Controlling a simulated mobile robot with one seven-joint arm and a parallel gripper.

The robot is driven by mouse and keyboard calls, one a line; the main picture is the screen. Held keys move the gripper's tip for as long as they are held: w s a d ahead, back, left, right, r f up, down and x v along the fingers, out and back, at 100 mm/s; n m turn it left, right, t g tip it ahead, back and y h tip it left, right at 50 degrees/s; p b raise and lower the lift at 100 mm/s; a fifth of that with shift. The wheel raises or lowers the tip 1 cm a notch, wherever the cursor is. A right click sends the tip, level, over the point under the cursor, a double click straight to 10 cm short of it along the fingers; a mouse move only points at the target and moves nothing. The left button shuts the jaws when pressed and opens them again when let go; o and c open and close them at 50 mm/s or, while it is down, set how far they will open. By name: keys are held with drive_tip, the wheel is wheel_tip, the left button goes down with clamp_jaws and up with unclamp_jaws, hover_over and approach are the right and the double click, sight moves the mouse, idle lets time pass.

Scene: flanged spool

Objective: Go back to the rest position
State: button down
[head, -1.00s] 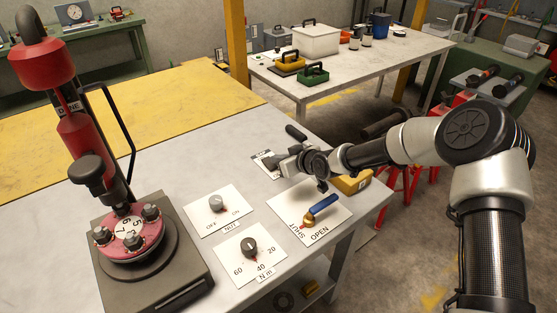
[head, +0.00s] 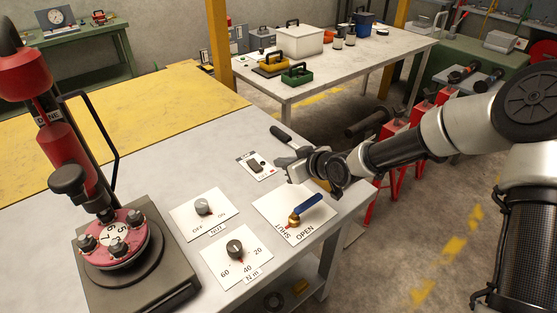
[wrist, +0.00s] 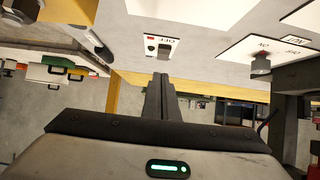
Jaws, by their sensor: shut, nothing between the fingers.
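My gripper (head: 288,166) hangs over the right part of the grey bench in the head view. In the wrist view its two fingers (wrist: 160,97) are together with nothing between them. It is beside a small white card with a black switch (head: 255,166) and behind the valve with the blue handle (head: 310,207). The handle points up and right on its SHUT/OPEN plate. The switch card also shows past the fingertips in the wrist view (wrist: 152,47). The rest position is not marked in the frames.
On the grey bench (head: 190,165) are a torque dial (head: 235,249), a NUT switch (head: 203,207) and a red machine above a numbered, bolted flange (head: 112,238). A black-handled tool (head: 281,134) lies behind my gripper. Red stands (head: 395,140) are right of the bench.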

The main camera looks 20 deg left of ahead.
idle(0.4)
drive_tip(key=s+d+r+m+t+h+p, duration=0.1)
drive_tip(key=d+r+m+h, duration=0.15)
drive_tip(key=d+r, duration=0.5)
drive_tip(key=s+d+r+m+h+p, duration=0.15)
drive_tip(key=d+r+h, duration=0.25)
drive_tip(key=d, duration=0.7)
drive_tip(key=s+d+r+m+t+h+p, duration=0.1)
drive_tip(key=s+d+r+h+p, duration=0.15)
drive_tip(key=d+r, duration=0.5)
drive_tip(key=s+d+r+m+g+p, duration=0.1)
drive_tip(key=s+d+r+m, duration=0.2)
drive_tip(key=s+d, duration=0.3)
drive_tip(key=s+d+r+m+h+p, duration=0.1)
drive_tip(key=s+d+r+m, duration=0.3)
drive_tip(key=s, duration=1.1)
drive_tip(key=d+r, duration=0.2)
drive_tip(key=d, duration=0.1)
drive_tip(key=shift+d+r+g, duration=0.15)
drive_tip(key=shift+r+g, duration=0.05)
drive_tip(key=shift+g, duration=0.2)
